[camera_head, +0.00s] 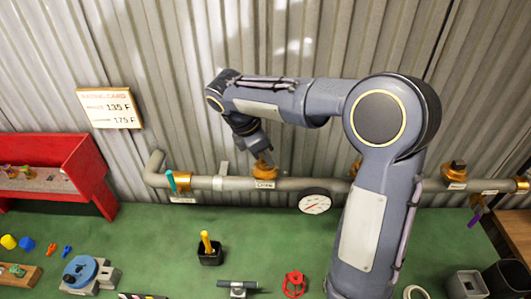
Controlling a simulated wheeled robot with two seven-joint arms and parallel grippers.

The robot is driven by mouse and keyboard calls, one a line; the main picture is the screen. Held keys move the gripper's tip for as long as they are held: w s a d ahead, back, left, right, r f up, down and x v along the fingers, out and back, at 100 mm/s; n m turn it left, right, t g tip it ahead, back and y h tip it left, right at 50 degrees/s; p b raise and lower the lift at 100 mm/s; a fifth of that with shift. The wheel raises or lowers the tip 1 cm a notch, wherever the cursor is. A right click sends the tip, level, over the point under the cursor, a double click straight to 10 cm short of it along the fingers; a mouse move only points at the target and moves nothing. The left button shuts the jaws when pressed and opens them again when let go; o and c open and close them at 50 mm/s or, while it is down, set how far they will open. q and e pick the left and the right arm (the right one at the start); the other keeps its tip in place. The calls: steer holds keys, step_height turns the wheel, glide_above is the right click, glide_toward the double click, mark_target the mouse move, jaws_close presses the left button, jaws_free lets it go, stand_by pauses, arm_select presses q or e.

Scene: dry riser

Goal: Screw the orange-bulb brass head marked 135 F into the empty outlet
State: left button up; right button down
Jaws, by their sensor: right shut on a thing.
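My right gripper (261,157) reaches down from above onto a brass fitting (265,171) on the grey pipe (325,184). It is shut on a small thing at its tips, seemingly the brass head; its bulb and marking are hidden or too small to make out. I cannot tell whether the head is seated in the fitting. A small label (265,184) sits on the pipe just below. Other brass fittings are on the pipe: one at the left (178,182) with a teal part, one at the right (454,170). My left gripper is not in view.
A rating card (110,108) on the corrugated wall reads 135 F and 175 F. A gauge (314,202) hangs below the pipe. A red rack (85,150) with small coloured parts stands left. The green bench (150,235) holds a black cup (209,256) and a red handwheel (294,283).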

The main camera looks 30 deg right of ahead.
steer(key=m+g, duration=0.1)
steer(key=m, duration=0.2)
steer(key=shift+m+y, duration=0.3)
steer(key=shift+m, duration=0.1)
steer(key=shift+f+m+g, duration=0.1)
steer(key=shift+m+g, duration=0.3)
steer(key=shift+m, duration=0.1)
steer(key=m, duration=0.2)
steer(key=m+g+y, duration=0.1)
steer(key=m, duration=0.1)
steer(key=shift+m+y, duration=0.3)
steer(key=shift+m, duration=0.1)
steer(key=c, duration=1.1)
jaws_free()
